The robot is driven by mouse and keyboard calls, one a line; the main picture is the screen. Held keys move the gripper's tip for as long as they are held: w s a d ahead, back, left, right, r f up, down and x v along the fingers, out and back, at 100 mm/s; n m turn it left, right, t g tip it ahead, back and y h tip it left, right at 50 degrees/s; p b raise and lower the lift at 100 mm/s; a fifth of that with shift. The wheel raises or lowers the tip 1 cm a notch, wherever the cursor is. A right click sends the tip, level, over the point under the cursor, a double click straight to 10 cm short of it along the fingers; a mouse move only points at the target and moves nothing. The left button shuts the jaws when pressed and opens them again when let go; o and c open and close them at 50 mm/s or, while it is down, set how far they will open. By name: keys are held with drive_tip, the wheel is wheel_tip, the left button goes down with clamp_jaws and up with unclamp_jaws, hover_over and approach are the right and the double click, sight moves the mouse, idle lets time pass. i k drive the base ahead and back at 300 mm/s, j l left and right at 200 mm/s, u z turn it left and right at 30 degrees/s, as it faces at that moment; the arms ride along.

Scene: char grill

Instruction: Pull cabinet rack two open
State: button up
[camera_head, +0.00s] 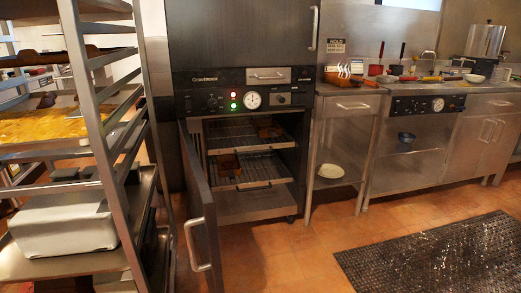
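A dark cabinet (185,112) with a dial and lit red and green lights stands at the centre. Its lower door (198,205) is swung open toward the left, with a handle low on its free edge. Inside are an upper wire rack (232,138) and a lower wire rack (262,168). Small brown items rest on both racks. Both racks appear to sit within the cabinet; slight extension is hard to judge. No label shows which is rack two. My gripper is not in view.
A metal tray trolley (118,190) stands close on the left, beside the open door. A steel counter (420,92) runs to the right, with a white plate (331,171) on a shelf below. A dark floor mat (435,255) lies right; tiled floor before the cabinet is clear.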

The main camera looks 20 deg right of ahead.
sight(245, 133)
drive_tip(key=i+l, duration=0.3)
drive_tip(key=l, duration=0.2)
drive_tip(key=i+l, duration=0.35)
drive_tip(key=l, duration=0.15)
drive_tip(key=i+l, duration=0.3)
drive_tip(key=l, duration=0.15)
drive_tip(key=i+l, duration=0.35)
drive_tip(key=l, duration=0.15)
drive_tip(key=i+l, duration=0.3)
drive_tip(key=l, duration=0.2)
drive_tip(key=i+l, duration=0.35)
drive_tip(key=l, duration=0.15)
drive_tip(key=i+j, duration=0.15)
drive_tip(key=i, duration=0.2)
